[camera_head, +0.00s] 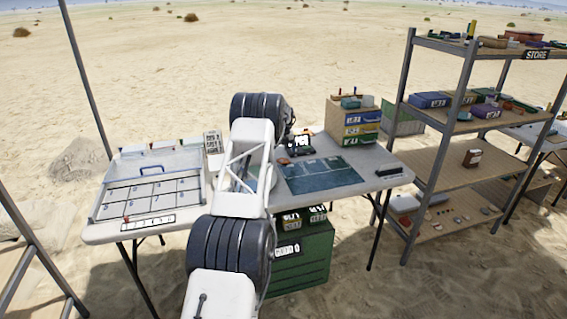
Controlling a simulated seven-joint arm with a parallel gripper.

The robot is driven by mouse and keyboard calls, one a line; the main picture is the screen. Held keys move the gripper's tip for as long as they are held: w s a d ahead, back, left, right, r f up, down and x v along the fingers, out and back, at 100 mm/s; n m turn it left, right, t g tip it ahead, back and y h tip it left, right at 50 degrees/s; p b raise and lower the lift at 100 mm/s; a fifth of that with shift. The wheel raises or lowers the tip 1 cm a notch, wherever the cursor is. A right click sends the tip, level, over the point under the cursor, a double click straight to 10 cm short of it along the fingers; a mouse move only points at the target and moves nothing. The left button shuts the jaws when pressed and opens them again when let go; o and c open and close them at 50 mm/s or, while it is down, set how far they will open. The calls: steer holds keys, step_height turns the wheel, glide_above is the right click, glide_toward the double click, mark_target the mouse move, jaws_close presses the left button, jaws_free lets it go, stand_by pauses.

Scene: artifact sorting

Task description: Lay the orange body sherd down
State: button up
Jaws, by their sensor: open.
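My arm rises from the bottom of the head view and crosses in front of the white work table (375,181). My gripper does not show; my own arm links hide the wrist and what lies beneath it. I cannot make out the orange body sherd with certainty. The mat is otherwise mostly bare.
A tray with a grid of compartments (112,207) lies on the table's left. A dark device with a lit display (299,145) stands behind the mat, by a drawer box (345,120). A loaded shelf rack (445,180) stands right. A green crate (308,265) is under the table.

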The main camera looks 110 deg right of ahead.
mark_target(283, 161)
steer(key=shift+f, duration=0.1)
steer(key=shift+a+f, duration=0.1)
steer(key=shift+f, duration=2.4)
steer(key=shift+c, duration=0.5)
steer(key=c, duration=1)
steer(key=shift+r, duration=0.1)
step_height(283, 161, up, 18)
